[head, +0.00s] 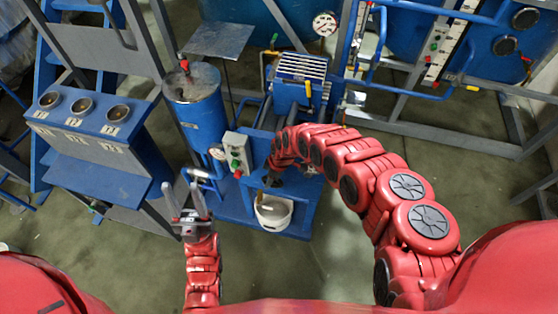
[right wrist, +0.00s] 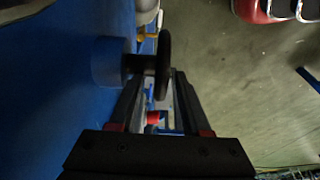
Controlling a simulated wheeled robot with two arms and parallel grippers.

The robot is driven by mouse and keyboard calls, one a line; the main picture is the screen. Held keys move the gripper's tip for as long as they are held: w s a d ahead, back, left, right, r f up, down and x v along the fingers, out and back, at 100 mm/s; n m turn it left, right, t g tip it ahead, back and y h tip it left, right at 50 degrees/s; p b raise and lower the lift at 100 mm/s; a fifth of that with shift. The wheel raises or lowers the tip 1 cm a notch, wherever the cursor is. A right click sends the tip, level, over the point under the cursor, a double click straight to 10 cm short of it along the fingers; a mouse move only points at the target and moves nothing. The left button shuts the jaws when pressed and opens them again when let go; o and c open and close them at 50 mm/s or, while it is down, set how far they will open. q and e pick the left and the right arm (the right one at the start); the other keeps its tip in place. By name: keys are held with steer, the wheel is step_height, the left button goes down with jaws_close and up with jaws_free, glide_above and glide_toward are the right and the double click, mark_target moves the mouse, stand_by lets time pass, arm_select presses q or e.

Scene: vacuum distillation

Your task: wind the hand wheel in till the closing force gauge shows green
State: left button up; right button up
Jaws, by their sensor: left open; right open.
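The hand wheel (right wrist: 163,62) shows edge-on in the right wrist view as a dark disc on a short shaft from a blue block. My right gripper (right wrist: 159,82) is open, with one finger on each side of the wheel's near rim; I cannot tell whether they touch it. In the head view my right arm hides the wheel. A small round gauge (head: 217,152) sits left of the blue press (head: 292,92), and another (head: 325,23) is at the top. I cannot read either or tell which shows closing force. My left gripper (head: 196,201) is open and empty.
A white bucket (head: 273,211) stands on the blue base beneath my right arm. A grey button box (head: 237,153) and a blue tank (head: 194,102) are near my left gripper. A blue console (head: 84,124) stands at left. Bare floor (head: 480,210) lies at right.

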mark_target(274, 183)
steer(key=p+v, duration=0.2)
steer(key=v, duration=1.2)
steer(key=shift+d+r+p, duration=0.25)
steer(key=shift+r+p, duration=0.05)
steer(key=shift+r, duration=0.05)
steer(key=shift+s, duration=0.1)
steer(key=f+h+b, duration=0.1)
steer(key=f+b, duration=0.3)
steer(key=b, duration=0.1)
steer(key=a+f+b, duration=0.1)
steer(key=f+b, duration=0.3)
steer(key=b, duration=0.2)
steer(key=a+f+h+b, duration=0.1)
steer(key=f+b, duration=0.2)
steer(key=b, duration=0.2)
steer(key=shift+w+a+f+g+h, duration=0.25)
steer(key=shift+w+f+g+h, duration=0.05)
steer(key=shift+w+f+g, duration=0.1)
steer(key=shift+d+f, duration=0.1)
steer(key=shift+f, duration=2.5)
steer(key=shift+c, duration=0.3)
